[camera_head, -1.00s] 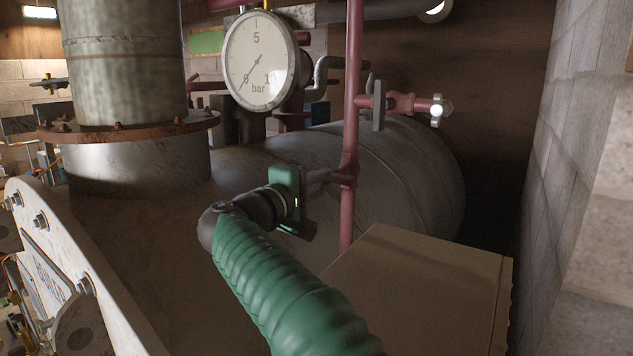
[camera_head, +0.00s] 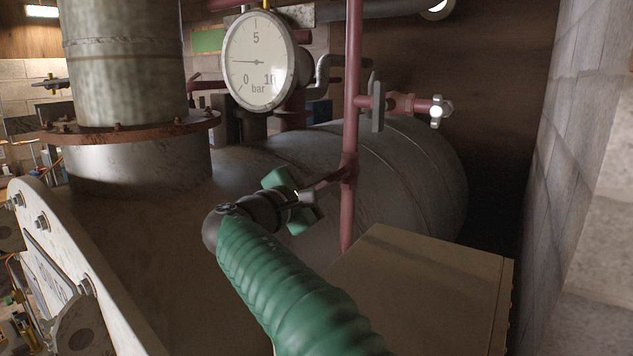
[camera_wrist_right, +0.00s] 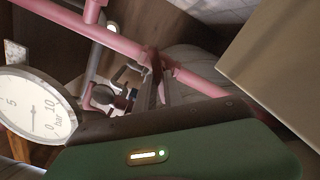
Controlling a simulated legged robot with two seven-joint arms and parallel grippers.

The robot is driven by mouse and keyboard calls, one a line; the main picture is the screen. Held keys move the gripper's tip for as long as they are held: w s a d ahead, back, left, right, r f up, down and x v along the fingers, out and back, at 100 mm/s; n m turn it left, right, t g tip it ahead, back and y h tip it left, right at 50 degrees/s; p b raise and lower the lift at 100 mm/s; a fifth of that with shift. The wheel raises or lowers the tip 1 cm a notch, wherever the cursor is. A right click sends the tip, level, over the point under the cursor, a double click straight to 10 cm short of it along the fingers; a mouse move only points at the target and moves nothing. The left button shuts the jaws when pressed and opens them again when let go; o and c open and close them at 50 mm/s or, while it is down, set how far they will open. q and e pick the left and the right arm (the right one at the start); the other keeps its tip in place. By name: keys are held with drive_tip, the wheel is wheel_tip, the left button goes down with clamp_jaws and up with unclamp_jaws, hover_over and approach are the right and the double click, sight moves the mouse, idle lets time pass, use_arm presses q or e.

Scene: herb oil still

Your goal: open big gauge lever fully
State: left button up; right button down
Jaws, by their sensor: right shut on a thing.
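The big gauge (camera_head: 258,60) is a round white dial marked in bar, with its needle pointing level to the left. It also shows at the left of the right wrist view (camera_wrist_right: 35,105). The lever (camera_head: 328,179) is a short dark reddish piece beside the upright red pipe (camera_head: 350,215). My right gripper (camera_head: 311,194), on a green ribbed arm, is shut on the lever and its green body is tilted. My left gripper is not in view.
A large grey tank (camera_head: 415,175) lies behind the pipe. A tan box (camera_head: 420,290) stands at the lower right, close to my arm. A small valve with a grey handle (camera_head: 377,107) sits higher up. A block wall (camera_head: 570,190) bounds the right side.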

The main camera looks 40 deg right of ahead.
drive_tip(key=shift+s+d+r+n+p, duration=0.1)
drive_tip(key=shift+r+n+p, duration=0.1)
drive_tip(key=shift+n+p, duration=1.8)
drive_tip(key=shift+r+n+p, duration=0.15)
drive_tip(key=shift+n+p, duration=0.6)
drive_tip(key=shift+n, duration=2.35)
drive_tip(key=shift+f, duration=0.1)
drive_tip(key=c, duration=1.6)
unclamp_jaws()
drive_tip(key=shift+o, duration=0.7)
drive_tip(key=shift+w+d+f, duration=0.1)
drive_tip(key=shift+w+f, duration=0.1)
